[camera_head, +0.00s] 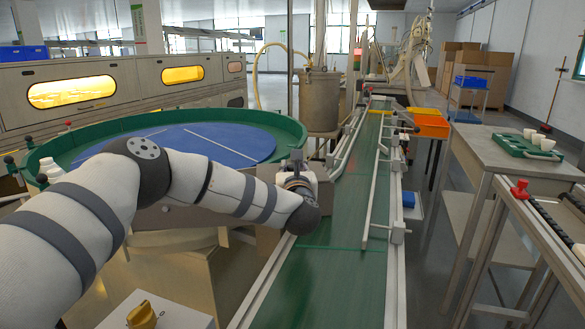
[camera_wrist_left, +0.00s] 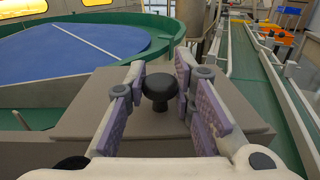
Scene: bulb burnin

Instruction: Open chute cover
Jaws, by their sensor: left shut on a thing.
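The chute cover (camera_wrist_left: 85,105) is a flat grey-brown plate beside the green round table, seen in the left wrist view. A black round knob (camera_wrist_left: 159,88) stands on it. My left gripper (camera_wrist_left: 160,72) has its purple-padded fingers on either side of the knob and is shut on it. In the head view my left gripper (camera_head: 297,160) is over the cover, between the round table and the conveyor, and my wrist hides the knob and much of the plate. The cover appears to lie flat; its far edges show no clear gap. My right gripper is not in view.
The green-rimmed round table (camera_head: 290,125) with a blue top lies to the left. A green conveyor (camera_head: 345,240) with metal guide rails runs just right of my gripper. A steel drum (camera_head: 319,100) stands behind. A workbench (camera_head: 500,150) with a green tray is at right.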

